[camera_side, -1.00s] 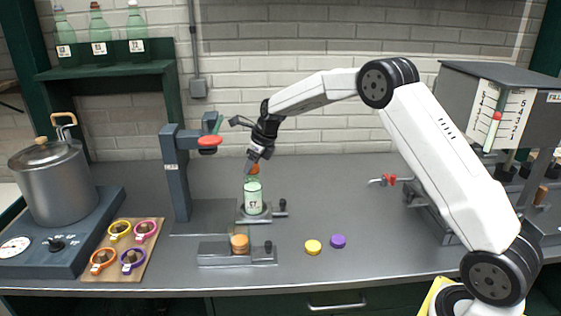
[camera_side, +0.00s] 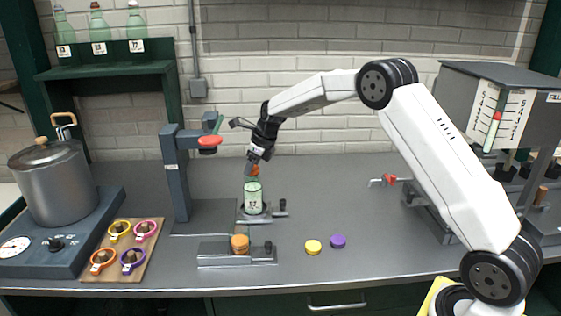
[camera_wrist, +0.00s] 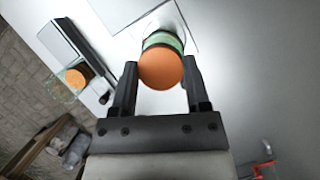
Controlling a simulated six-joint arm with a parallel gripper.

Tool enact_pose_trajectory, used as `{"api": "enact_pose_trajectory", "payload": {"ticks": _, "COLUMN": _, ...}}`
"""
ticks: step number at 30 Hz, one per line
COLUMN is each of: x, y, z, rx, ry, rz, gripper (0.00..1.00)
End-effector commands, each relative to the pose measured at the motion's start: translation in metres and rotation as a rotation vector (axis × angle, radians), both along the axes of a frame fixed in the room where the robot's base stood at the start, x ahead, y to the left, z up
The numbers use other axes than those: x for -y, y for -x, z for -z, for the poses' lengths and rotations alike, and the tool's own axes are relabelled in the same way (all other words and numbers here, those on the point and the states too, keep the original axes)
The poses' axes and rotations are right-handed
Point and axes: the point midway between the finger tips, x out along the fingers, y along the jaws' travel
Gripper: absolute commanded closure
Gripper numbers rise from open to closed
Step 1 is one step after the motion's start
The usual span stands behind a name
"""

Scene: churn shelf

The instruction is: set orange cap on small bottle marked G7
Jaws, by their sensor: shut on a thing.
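The small green bottle (camera_side: 253,200) stands upright in a holder near the middle of the bench. Its white label is too small to read surely. My gripper (camera_side: 253,168) points down over the bottle and is shut on the orange cap (camera_side: 255,172). In the wrist view the orange cap (camera_wrist: 160,68) sits between my two fingertips (camera_wrist: 160,85) and hides the bottle's mouth. Part of the green bottle (camera_wrist: 163,40) shows behind it.
A grey fixture (camera_side: 210,257) holds an orange-topped piece (camera_side: 240,243) in front. A yellow cap (camera_side: 313,247) and a purple cap (camera_side: 338,241) lie to its right. A post with a red-ended arm (camera_side: 209,142) stands left of my gripper.

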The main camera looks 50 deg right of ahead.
Motion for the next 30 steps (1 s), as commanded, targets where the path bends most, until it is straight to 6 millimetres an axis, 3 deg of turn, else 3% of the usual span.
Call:
{"api": "enact_pose_trajectory", "payload": {"ticks": 10, "x": 0.0000, "y": 0.0000, "z": 0.0001, "rx": 0.000, "ry": 0.000, "rz": 0.000, "gripper": 0.93}}
{"api": "enact_pose_trajectory", "payload": {"ticks": 11, "x": 0.0000, "y": 0.0000, "z": 0.0001, "rx": 0.000, "ry": 0.000, "rz": 0.000, "gripper": 0.34}}
{"api": "enact_pose_trajectory", "payload": {"ticks": 14, "x": 0.0000, "y": 0.0000, "z": 0.0000, "rx": 0.000, "ry": 0.000, "rz": 0.000, "gripper": 0.02}}
{"api": "enact_pose_trajectory", "payload": {"ticks": 19, "x": 0.0000, "y": -0.0001, "z": 0.0000, "rx": 0.000, "ry": 0.000, "rz": 0.000, "gripper": 0.00}}
{"api": "enact_pose_trajectory", "payload": {"ticks": 20, "x": 0.0000, "y": 0.0000, "z": 0.0000, "rx": 0.000, "ry": 0.000, "rz": 0.000, "gripper": 0.09}}
{"api": "enact_pose_trajectory", "payload": {"ticks": 30, "x": 0.0000, "y": -0.0002, "z": -0.0015, "rx": 0.001, "ry": 0.000, "rz": 0.000, "gripper": 0.09}}
